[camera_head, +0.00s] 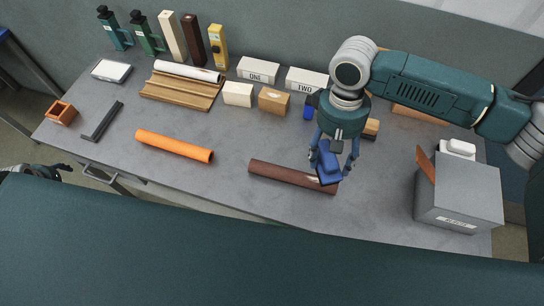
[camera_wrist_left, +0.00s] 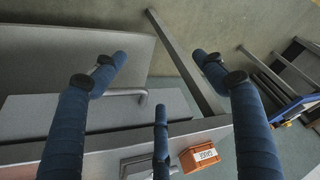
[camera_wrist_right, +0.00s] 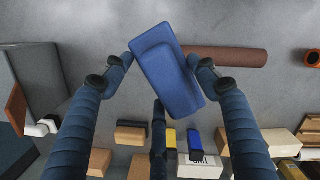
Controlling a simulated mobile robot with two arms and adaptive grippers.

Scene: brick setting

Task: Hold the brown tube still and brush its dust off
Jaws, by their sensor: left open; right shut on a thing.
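The brown tube (camera_head: 280,175) lies on the grey table near its front edge, and it also shows in the right wrist view (camera_wrist_right: 238,57). A pale patch, perhaps dust, shows near its right end. My right gripper (camera_head: 333,158) is shut on a blue block-shaped tool (camera_wrist_right: 168,78), likely the brush. The tool is over or against the tube's right end, hiding part of it; I cannot tell whether they touch. Its underside is hidden. My left gripper (camera_wrist_left: 160,58) is open and empty, off the table's left end, far from the tube.
An orange tube (camera_head: 175,147) lies left of the brown one. A grey box (camera_head: 458,195) stands at the right. Blocks labelled ONE (camera_head: 258,70) and TWO (camera_head: 306,79), a ridged wooden board (camera_head: 180,92) and bottles line the back.

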